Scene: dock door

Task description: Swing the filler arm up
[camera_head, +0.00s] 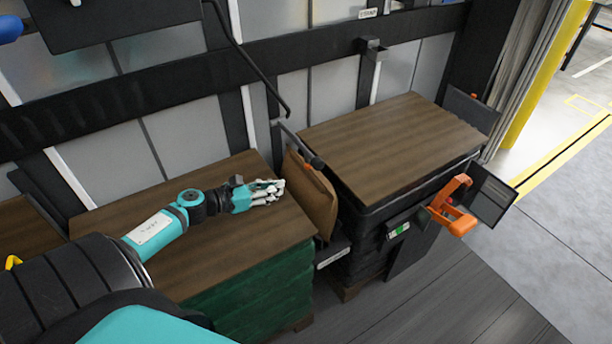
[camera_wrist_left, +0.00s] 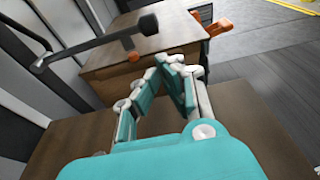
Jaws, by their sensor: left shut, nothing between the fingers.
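A slim grey bar with a dark round end (camera_head: 298,145), which I take for the filler arm, juts out from the wall between the two wood-topped stacks and slopes down over a brown panel. In the left wrist view the dark bar (camera_wrist_left: 95,45) crosses the upper left and ends in a black knob. My left gripper (camera_head: 279,189) is over the nearer wooden top, short of the brown panel and below and left of the bar's end. In the left wrist view its fingers (camera_wrist_left: 168,62) are together and empty, apart from the bar. My right gripper is out of view.
The nearer wooden top (camera_head: 220,245) lies on a green stack. A farther wooden top (camera_head: 400,145) lies on a black stack, with an orange handle (camera_head: 452,207) at its right. A bent black rod (camera_head: 250,65) hangs above. Open floor (camera_head: 450,300) lies at lower right.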

